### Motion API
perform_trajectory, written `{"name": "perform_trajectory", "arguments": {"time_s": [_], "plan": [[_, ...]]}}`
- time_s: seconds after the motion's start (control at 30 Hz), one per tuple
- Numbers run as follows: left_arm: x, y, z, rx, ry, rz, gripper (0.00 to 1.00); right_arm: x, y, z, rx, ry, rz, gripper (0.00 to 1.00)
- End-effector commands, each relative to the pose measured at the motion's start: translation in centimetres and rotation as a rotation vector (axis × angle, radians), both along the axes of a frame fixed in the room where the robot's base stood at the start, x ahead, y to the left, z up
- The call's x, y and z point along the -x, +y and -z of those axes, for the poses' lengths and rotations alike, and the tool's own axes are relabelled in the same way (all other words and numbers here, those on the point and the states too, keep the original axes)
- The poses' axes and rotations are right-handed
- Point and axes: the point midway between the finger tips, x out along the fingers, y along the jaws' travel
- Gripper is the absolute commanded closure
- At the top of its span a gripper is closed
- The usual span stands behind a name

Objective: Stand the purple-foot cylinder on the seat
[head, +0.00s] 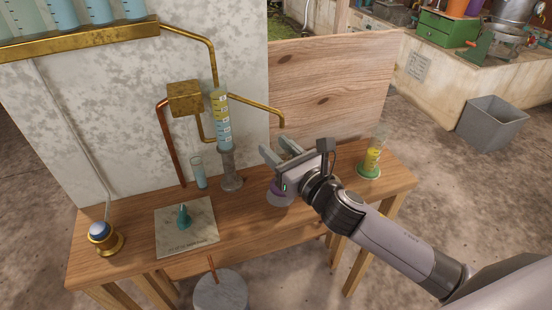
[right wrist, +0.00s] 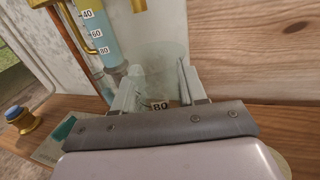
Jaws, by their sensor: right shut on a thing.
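My right gripper (head: 282,158) reaches in from the right over the wooden bench, shut on the clear purple-foot cylinder. The cylinder's pale purple foot (head: 279,199) shows below the gripper, at or close above the bench top; I cannot tell if it touches. The gripper hides much of the cylinder. In the right wrist view its clear glass (right wrist: 160,65) stands between the fingers (right wrist: 158,92), with an "80" mark low down. The cylinder is right of the grey pedestal and near the brass spout (head: 282,121). I cannot make out the seat for certain. My left gripper is not in view.
A blue-filled column (head: 223,133) stands on a grey pedestal (head: 231,172). A slim glass (head: 199,173) stands left of it. A stone plate (head: 172,236) with a teal knob lies front left. A green-foot cylinder with yellow liquid (head: 372,159) stands at right, before a wooden panel (head: 330,80).

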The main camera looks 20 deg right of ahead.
Motion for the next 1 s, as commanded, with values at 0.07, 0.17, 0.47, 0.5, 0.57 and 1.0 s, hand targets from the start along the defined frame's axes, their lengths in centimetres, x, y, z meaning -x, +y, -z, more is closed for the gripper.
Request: {"name": "perform_trajectory", "arguments": {"time_s": [0.07, 0.17, 0.47, 0.5, 0.57, 1.0], "plan": [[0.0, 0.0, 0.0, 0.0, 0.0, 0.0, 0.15, -0.6, 0.2, -0.1, -0.002, -0.002, -0.001, 0.91], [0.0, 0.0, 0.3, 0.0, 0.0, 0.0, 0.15, -0.8, 0.3, 0.7, -0.003, 0.002, -0.001, 0.91], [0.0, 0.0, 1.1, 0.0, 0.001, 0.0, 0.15, -0.7, 0.3, 3.6, -0.001, 0.0, -0.002, 0.91], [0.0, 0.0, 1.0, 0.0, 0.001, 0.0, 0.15, -0.7, 0.3, 3.5, 0.0, -0.001, -0.002, 0.91], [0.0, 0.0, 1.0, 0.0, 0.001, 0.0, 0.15, -0.7, 0.3, 3.5, 0.0, -0.001, -0.002, 0.91], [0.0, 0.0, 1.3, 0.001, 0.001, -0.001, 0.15, -0.7, 0.3, 3.9, 0.001, 0.001, -0.001, 0.33]]}}
